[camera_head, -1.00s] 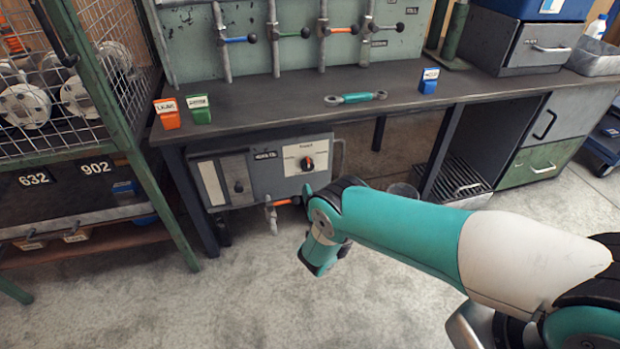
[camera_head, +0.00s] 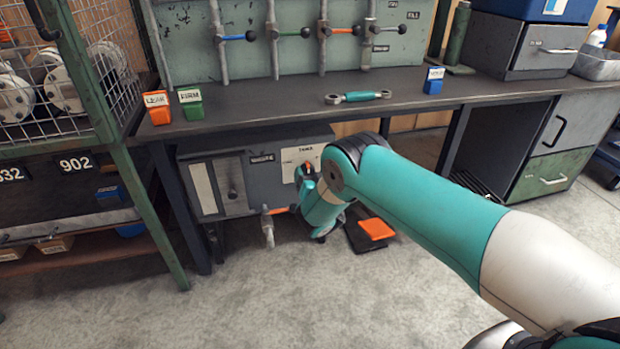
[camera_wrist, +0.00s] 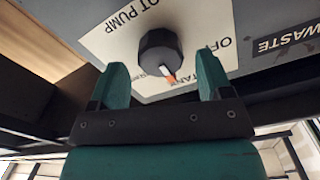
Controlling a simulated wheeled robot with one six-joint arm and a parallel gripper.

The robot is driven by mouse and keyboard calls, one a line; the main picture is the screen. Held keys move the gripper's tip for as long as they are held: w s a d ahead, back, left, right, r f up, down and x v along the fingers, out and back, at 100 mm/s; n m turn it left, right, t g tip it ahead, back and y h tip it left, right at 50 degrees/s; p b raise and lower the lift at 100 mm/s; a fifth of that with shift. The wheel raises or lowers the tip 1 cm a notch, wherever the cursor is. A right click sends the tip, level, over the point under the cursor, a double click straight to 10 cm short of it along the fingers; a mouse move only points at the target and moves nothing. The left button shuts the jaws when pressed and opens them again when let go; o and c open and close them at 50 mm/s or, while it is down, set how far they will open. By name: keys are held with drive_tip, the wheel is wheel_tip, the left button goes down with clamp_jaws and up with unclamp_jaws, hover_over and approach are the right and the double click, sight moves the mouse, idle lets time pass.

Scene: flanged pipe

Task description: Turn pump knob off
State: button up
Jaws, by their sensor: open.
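The pointer is toward the plate's lower edge, off the "OF" lettering. My gripper (camera_wrist: 160,80) is open, its two teal fingers on either side of the lower part of the knob in the picture. I cannot tell whether they touch it. In the head view the plate (camera_head: 292,160) is on the grey pump box (camera_head: 220,185) under the bench, and my arm hides most of the knob.
The bench (camera_head: 300,112) overhangs the box. An orange-handled valve (camera_head: 275,211) sits below the box, close to my wrist. A green-framed cage rack (camera_head: 150,200) stands at left. An orange pad (camera_head: 376,229) is at my wrist's right. The floor in front is clear.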

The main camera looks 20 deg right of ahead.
drive_tip(key=shift+w+r, duration=0.1)
drive_tip(key=shift+w, duration=0.55)
drive_tip(key=c, duration=0.9)
drive_tip(key=shift+n, duration=0.3)
drive_tip(key=n, duration=0.5)
drive_tip(key=shift+a+n+b, duration=0.15)
drive_tip(key=shift+n+b, duration=0.15)
drive_tip(key=shift+b, duration=0.1)
drive_tip(key=n, duration=0.5)
drive_tip(key=shift+a+n+b, duration=0.1)
drive_tip(key=shift+n+b, duration=0.2)
